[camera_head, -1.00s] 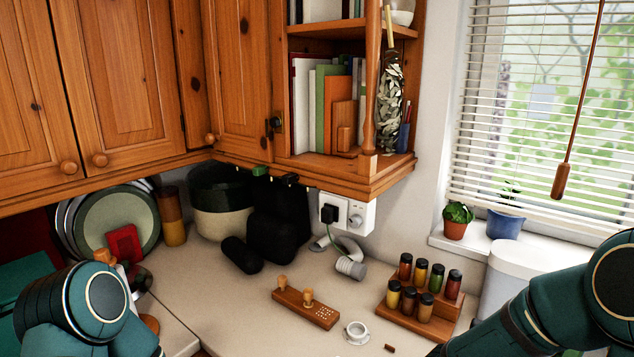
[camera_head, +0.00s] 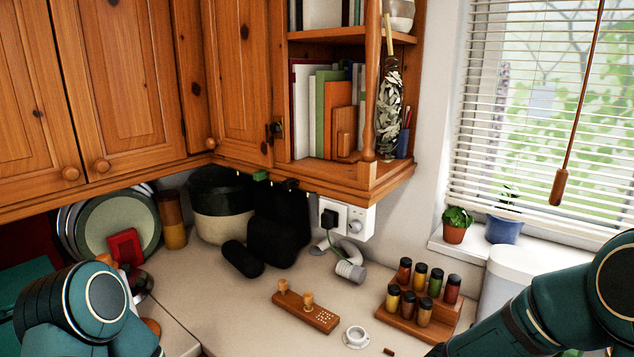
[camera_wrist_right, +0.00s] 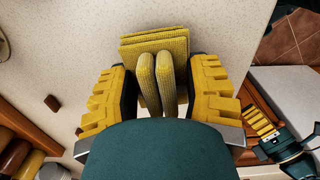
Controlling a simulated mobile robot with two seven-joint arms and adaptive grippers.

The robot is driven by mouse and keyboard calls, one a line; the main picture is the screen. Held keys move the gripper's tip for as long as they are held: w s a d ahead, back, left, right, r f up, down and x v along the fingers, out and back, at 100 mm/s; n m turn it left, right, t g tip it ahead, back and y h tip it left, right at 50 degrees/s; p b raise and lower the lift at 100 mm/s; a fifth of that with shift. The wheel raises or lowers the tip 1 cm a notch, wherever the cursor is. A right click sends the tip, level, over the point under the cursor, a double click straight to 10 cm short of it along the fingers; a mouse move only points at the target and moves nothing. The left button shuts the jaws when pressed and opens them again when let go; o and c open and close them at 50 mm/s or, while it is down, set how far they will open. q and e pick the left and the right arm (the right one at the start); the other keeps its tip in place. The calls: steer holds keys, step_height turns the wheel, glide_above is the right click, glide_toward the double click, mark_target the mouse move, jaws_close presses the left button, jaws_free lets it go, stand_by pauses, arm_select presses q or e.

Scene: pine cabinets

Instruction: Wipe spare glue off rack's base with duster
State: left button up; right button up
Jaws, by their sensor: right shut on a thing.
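A wooden rack with a flat base (camera_head: 323,318) and two upright pegs lies on the counter in the head view. Several small white spots show on the right part of its base. The duster (camera_wrist_right: 157,43) is a folded yellow cloth in the right wrist view, with two rounded folds reaching back between my fingers. My right gripper (camera_wrist_right: 160,88) is shut on it, above a pale surface. In the head view, both arms show but their grippers are out of frame. Part of what looks like my left gripper (camera_wrist_right: 268,130) shows at the wrist view's right edge; its opening is unclear.
A stepped wooden stand (camera_head: 408,325) with several spice jars is right of the rack. A white cup (camera_head: 355,337) and a small brown piece (camera_head: 389,351) lie nearby. Behind are a grey cylinder (camera_head: 350,271) and a black speaker (camera_head: 243,258). Cabinets (camera_head: 130,80) overhang the counter.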

steer(key=shift+r+p, duration=1.55)
steer(key=shift+r, duration=0.55)
steer(key=shift+f, duration=0.1)
